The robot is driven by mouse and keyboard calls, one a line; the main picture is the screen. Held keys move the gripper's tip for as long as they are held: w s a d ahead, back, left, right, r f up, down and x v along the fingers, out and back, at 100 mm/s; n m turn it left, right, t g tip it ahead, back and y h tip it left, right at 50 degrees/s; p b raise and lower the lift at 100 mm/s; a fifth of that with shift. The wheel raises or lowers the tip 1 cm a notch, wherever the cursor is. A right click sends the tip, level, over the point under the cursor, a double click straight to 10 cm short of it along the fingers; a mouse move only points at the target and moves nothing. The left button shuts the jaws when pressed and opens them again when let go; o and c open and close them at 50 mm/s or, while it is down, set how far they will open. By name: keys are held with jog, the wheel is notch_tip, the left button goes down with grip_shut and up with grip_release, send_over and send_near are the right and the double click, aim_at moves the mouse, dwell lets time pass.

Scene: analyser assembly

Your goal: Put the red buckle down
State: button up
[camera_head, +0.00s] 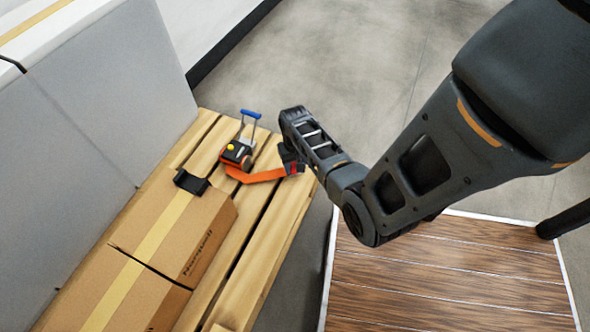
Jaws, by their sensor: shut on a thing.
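The red buckle (294,168) is at the right end of an orange strap (262,176), near the right edge of the wooden slatted surface. My gripper (291,156) reaches in from the right and is shut on the buckle. The gripper's fingers are small and dark here, and they hide part of the buckle. The strap runs left from the buckle to a small ratchet device (238,153) with an orange-red body, a yellow knob and a blue handle. I cannot tell whether the buckle touches the slats.
Cardboard boxes (196,232) with yellow tape stand on the slats at left, with a black clip (191,182) on a box corner. A grey panel (90,110) borders the left. Bare slats (272,238) lie in front of the strap. A wood-topped platform (450,275) is at lower right.

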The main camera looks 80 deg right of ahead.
jog(key=shift+f+b, duration=0.45)
jog(key=shift+f, duration=0.8)
jog(key=shift+f, duration=0.15)
jog(key=o, duration=1.1)
